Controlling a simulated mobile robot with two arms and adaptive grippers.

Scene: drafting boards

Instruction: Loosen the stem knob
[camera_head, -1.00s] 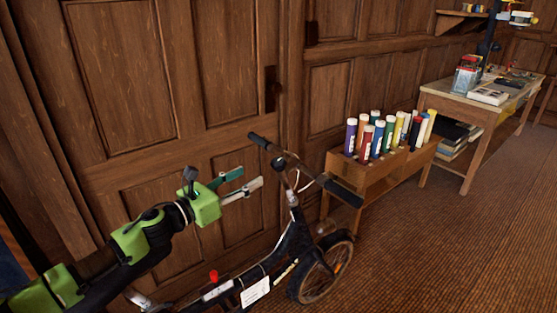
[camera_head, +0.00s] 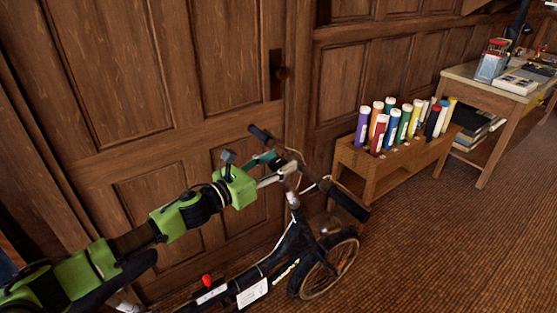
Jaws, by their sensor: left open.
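A dark bike-like vehicle (camera_head: 283,247) with handlebars (camera_head: 346,200) stands in front of the wooden panelling. Its upright stem (camera_head: 296,215) rises to the bars. I cannot make out the stem knob clearly; my fingers cover part of the area at the top of the stem. A small red knob (camera_head: 207,280) shows low on the frame, at the rear. My left gripper (camera_head: 281,167) is open, with one teal and one pale finger reaching to the handlebar centre. Whether the fingers touch anything there I cannot tell. My right gripper is not in view.
A wooden rack (camera_head: 375,165) of several coloured tubes stands right of the handlebars. A worktable (camera_head: 463,80) with boxes and books is beyond it. The wooden door (camera_head: 100,80) is close behind my left arm. Carpet (camera_head: 440,255) is clear at the right.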

